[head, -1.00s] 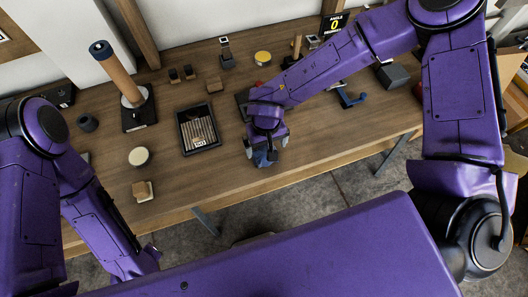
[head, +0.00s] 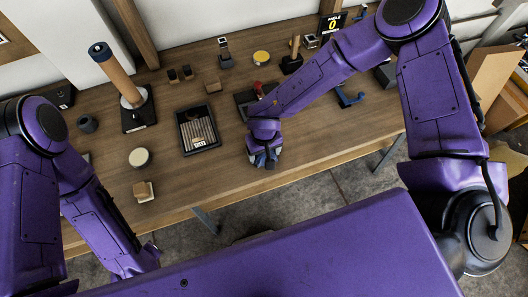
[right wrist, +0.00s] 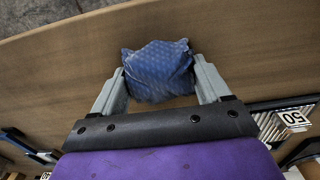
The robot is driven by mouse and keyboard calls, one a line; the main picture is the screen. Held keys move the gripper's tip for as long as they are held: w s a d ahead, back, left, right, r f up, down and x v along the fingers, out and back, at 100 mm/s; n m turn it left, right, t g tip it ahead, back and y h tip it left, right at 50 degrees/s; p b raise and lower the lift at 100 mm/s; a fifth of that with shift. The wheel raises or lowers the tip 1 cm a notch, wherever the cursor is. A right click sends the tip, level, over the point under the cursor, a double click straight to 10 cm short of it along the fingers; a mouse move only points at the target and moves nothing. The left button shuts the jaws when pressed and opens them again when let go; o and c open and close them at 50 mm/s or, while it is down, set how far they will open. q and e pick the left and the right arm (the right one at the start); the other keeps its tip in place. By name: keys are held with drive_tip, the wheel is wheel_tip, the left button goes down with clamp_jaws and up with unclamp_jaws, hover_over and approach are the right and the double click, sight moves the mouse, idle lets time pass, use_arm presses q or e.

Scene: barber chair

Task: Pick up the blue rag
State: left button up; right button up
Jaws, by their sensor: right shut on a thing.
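The blue rag (right wrist: 158,72) is a crumpled, patterned cloth in the right wrist view, held between the two grey fingers of my right gripper (right wrist: 160,82). The fingers press on its left and right sides. In the head view my right gripper (head: 265,158) is over the front part of the wooden table, and the rag is mostly hidden by it. Whether the rag still touches the table cannot be told. My left arm hangs at the lower left of the head view, and its fingers are hidden.
A round-topped item (head: 139,157) and a small wooden block (head: 143,191) stand farther left. The table's front edge is close.

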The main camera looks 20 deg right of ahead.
drive_tip(key=shift+r, duration=0.35)
drive_tip(key=s+a+r+b, duration=0.3)
drive_tip(key=s+a+r, duration=0.6)
drive_tip(key=r, duration=0.3)
drive_tip(key=shift+s+a, duration=0.25)
drive_tip(key=shift+s, duration=0.4)
drive_tip(key=o, duration=0.5)
drive_tip(key=shift+r, duration=0.1)
drive_tip(key=c, duration=0.4)
